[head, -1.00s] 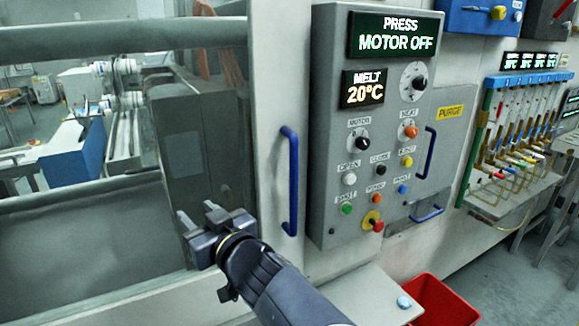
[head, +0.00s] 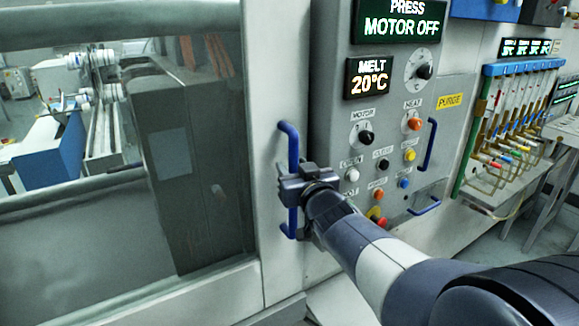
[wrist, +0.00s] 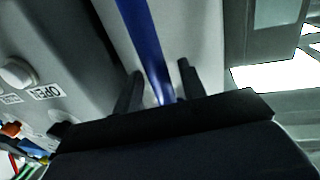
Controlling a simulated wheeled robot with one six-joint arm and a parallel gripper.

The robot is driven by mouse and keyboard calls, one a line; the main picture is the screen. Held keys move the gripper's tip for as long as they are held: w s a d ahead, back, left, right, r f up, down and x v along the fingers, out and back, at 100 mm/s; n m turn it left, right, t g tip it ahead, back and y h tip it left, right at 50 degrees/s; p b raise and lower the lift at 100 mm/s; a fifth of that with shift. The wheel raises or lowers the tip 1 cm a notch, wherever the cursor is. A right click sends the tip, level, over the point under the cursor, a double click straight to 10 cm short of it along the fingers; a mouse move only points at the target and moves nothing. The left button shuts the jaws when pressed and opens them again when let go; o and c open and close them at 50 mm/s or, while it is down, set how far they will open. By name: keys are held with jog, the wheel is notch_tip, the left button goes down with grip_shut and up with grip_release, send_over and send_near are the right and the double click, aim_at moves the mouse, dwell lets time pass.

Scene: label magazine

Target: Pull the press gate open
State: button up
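The press gate (head: 262,90) is a pale frame with a large window, on the left of the head view. Its upright blue handle (head: 291,140) is on the frame's right part, beside the control panel. My gripper (head: 284,180) is at the handle's middle and hides part of it. In the wrist view the blue handle (wrist: 147,45) runs between the two fingers of my gripper (wrist: 158,82). The fingers are apart, with gaps on both sides of the handle. The gate looks closed.
The grey control panel (head: 338,120) stands just right of the handle, with buttons, knobs and a "MOTOR OFF" display (head: 402,27). Another blue handle (head: 428,145) is on its right side. A rack of coloured tubes (head: 510,120) stands farther right.

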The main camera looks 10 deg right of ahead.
jog(key=shift+w, duration=0.25)
jog(key=shift+c, duration=0.3)
grip_shut()
